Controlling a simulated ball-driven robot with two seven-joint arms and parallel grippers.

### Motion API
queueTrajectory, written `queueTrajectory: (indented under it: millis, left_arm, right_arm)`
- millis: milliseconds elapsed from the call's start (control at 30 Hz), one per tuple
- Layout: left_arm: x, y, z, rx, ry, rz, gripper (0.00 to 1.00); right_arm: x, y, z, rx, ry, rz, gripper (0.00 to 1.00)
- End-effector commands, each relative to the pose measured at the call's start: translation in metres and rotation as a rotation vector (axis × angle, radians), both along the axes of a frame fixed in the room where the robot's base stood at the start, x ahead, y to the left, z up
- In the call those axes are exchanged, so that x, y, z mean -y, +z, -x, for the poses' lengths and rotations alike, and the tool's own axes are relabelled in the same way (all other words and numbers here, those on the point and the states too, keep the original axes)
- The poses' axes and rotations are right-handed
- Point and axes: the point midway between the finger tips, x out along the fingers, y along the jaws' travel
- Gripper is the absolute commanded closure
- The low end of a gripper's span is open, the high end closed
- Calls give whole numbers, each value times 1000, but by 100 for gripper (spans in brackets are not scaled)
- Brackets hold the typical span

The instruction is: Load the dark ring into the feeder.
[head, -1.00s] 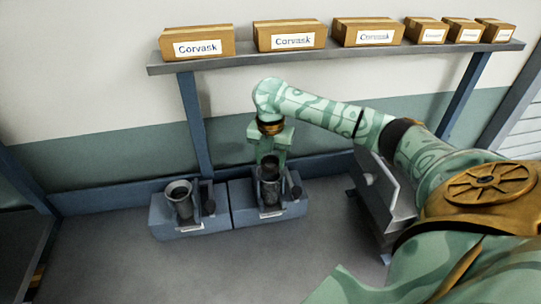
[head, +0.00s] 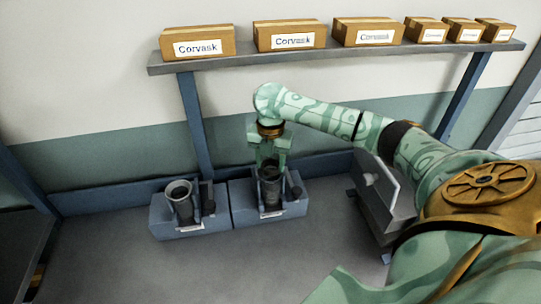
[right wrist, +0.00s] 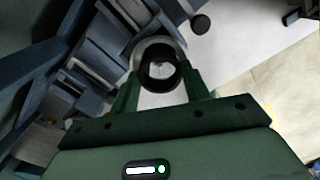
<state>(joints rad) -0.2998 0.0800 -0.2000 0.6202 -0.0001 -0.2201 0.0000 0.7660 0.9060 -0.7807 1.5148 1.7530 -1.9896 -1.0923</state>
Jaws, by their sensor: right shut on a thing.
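My right gripper (head: 270,160) is shut on the dark ring (head: 269,172) at the mouth of the right-hand feeder (head: 298,208). The ring covers most of that feeder's funnel, so I cannot tell how far inside it sits. In the right wrist view, the dark ring (right wrist: 161,78) is between the two green fingers (right wrist: 161,88), and a grey round rim (right wrist: 150,46) shows just beyond it. My left gripper is not in view.
A second feeder (head: 160,218) with an open grey funnel (head: 178,189) stands to the left. A grey machine (head: 382,200) stands at the right. Above, a shelf (head: 240,62) carries several cardboard boxes (head: 290,36). The floor in front is clear.

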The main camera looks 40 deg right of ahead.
Motion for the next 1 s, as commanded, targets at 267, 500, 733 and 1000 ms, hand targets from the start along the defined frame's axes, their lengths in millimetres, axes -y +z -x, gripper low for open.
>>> queueTrajectory:
  millis: [267,500,733,1000]
  left_arm:
    - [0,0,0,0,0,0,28]
    - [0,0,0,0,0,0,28]
    - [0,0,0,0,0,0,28]
    - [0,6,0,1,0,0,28]
  right_arm:
    - [0,-3,0,1,1,-1,79]
    - [0,-4,0,1,1,-1,51]
    - [0,-4,0,0,1,0,28]
    - [0,14,-1,3,1,1,28]
